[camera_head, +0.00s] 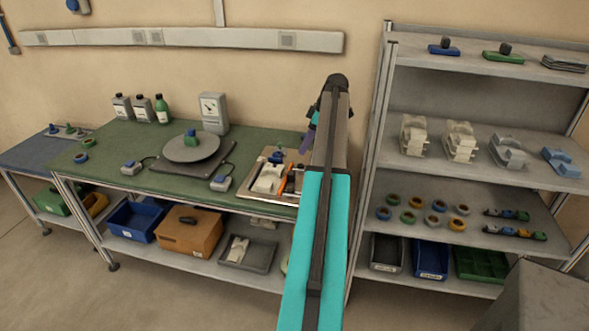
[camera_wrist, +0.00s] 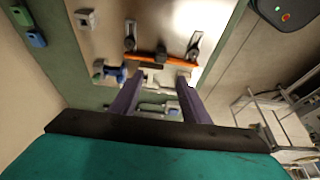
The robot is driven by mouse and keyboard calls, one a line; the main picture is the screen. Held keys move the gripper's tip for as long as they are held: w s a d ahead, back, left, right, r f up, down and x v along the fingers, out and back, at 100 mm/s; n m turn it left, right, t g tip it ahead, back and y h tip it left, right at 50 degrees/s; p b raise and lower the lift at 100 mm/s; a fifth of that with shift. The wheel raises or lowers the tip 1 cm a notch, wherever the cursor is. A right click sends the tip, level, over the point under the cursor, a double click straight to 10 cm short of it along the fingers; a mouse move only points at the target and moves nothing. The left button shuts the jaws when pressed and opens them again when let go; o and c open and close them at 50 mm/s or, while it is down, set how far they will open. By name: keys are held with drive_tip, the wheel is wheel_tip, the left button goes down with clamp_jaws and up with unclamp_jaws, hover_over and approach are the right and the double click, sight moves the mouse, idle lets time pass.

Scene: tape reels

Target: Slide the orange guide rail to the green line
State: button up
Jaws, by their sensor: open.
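The orange guide rail (camera_wrist: 148,56) lies across a pale plate (camera_wrist: 110,25) in the wrist view, with dark slotted brackets at both ends and a dark block at its middle. In the head view the rail (camera_head: 284,184) shows as a thin orange strip on the plate, partly beside my arm. My gripper (camera_wrist: 160,76) has two purple fingers spread apart, pointing towards the rail, with nothing held between them. Whether the fingertips touch the rail cannot be told. I cannot make out the green line in either view.
A cream part (camera_head: 268,178) sits on the plate beside the rail. A shelf rack (camera_head: 480,185) stands close to my arm's right.

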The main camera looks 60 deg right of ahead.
sight(291, 172)
drive_tip(key=shift+f, duration=0.1)
drive_tip(key=shift+p+x, duration=2.05)
drive_tip(key=shift+x, duration=4.75)
clamp_jaws()
